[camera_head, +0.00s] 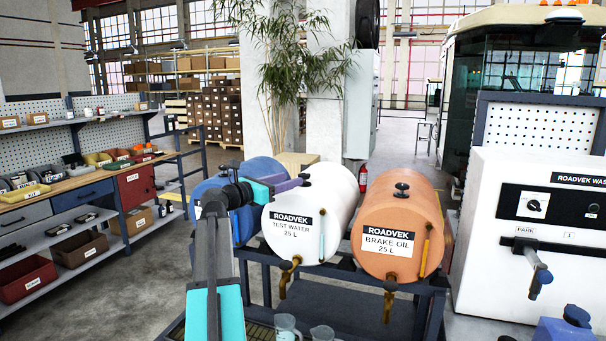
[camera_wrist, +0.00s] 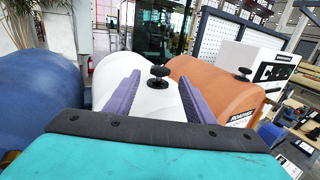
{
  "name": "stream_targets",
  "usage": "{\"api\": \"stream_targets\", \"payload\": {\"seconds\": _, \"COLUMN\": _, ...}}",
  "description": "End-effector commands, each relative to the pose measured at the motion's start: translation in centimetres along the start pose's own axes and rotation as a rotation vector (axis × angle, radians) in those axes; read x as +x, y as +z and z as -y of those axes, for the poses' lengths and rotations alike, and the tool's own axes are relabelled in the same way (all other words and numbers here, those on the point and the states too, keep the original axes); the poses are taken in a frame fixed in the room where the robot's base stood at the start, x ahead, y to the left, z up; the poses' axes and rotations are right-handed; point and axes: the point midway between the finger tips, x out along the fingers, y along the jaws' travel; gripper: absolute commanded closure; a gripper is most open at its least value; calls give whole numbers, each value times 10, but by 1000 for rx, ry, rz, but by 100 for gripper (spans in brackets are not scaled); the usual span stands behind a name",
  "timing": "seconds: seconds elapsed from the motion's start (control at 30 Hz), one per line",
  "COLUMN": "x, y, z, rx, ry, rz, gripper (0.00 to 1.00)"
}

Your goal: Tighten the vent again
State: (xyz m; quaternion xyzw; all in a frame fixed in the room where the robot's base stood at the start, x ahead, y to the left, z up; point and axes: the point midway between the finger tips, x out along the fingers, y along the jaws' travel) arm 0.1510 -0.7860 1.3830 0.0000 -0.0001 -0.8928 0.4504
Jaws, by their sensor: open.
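Three drums lie side by side on a rack: a blue one (camera_head: 210,187), a white one labelled TEST WATER (camera_head: 337,190) and an orange one labelled BRAKE OIL (camera_head: 415,215). The white drum's black vent knob (camera_wrist: 158,77) stands on its top. In the wrist view it appears between the two purple fingers, beyond them or near their tips; contact is not visible. My gripper (camera_head: 304,181) is open over the left top of the white drum. The orange drum has a similar black vent knob (camera_head: 401,189). How far each vent is screwed down cannot be told.
Brass taps hang below the drum fronts, with clear jugs (camera_head: 286,327) under them. A white wash machine (camera_head: 535,235) stands to the right. A plant (camera_head: 285,55) and pillar rise behind. A workbench (camera_head: 80,190) with bins stands at left, with open floor between.

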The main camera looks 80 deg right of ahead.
Motion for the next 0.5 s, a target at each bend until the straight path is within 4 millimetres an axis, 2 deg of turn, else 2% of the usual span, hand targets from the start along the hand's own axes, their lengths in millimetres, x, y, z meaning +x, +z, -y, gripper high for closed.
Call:
{"api": "stream_targets", "payload": {"seconds": 0.3, "x": 48, "y": 3, "z": -1, "rx": -1, "ry": -2, "rz": -1, "gripper": 51}}
{"api": "stream_targets", "payload": {"seconds": 0.5, "x": 70, "y": 2, "z": -1, "rx": -1, "ry": -1, "rz": -1, "gripper": 51}}
